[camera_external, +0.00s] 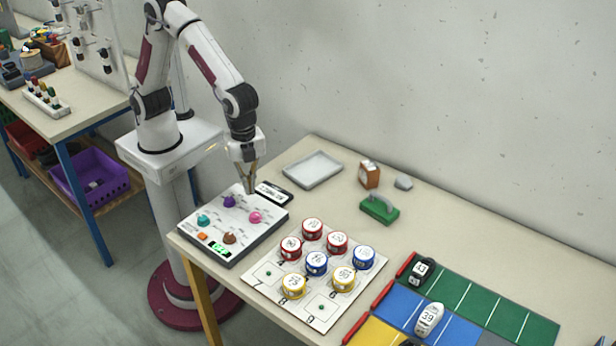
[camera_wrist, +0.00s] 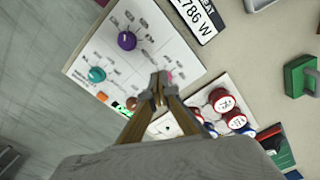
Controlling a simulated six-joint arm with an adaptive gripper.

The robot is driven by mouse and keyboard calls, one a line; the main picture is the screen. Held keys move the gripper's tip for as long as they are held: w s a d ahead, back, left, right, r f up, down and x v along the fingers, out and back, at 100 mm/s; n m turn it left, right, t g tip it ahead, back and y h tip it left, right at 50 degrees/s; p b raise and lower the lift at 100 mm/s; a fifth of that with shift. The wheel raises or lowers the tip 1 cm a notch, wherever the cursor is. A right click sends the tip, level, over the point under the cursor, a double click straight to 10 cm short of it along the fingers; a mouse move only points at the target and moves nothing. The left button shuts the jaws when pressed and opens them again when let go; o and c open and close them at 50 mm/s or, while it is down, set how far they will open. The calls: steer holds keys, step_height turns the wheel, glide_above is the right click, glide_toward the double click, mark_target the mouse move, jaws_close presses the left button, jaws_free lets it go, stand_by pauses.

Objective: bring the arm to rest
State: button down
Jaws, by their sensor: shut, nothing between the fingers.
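My gripper (camera_external: 251,187) hangs from my arm, pointing down above the far right part of the white panel with coloured knobs (camera_external: 210,241). In the wrist view my gripper (camera_wrist: 158,88) has its fingertips together, with nothing between them. The panel also carries a purple knob (camera_external: 229,201), a teal knob (camera_external: 203,220) and a brown knob (camera_external: 229,238). No object is held.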

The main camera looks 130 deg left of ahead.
steer(key=shift+s+f+n, duration=0.1)
steer(key=shift+s+n, duration=0.05)
steer(key=shift+n, duration=0.15)
steer(key=s+a+r+n+t, duration=0.1)
steer(key=s+r+t, duration=0.1)
steer(key=s+r, duration=0.3)
steer(key=s+a+r+n+t, duration=0.1)
steer(key=s+r, duration=0.5)
steer(key=s, duration=0.6)
steer(key=s+a+r+n+t, duration=0.1)
steer(key=s+r+n+t, duration=0.1)
steer(key=s+r, duration=0.3)
steer(key=s+n, duration=0.1)
steer(key=s, duration=0.3)
steer(key=shift+s+a+r+t, duration=0.15)
steer(key=shift+a+r+t, duration=0.05)
steer(key=shift+t, duration=0.1)
stand_by(2.8)
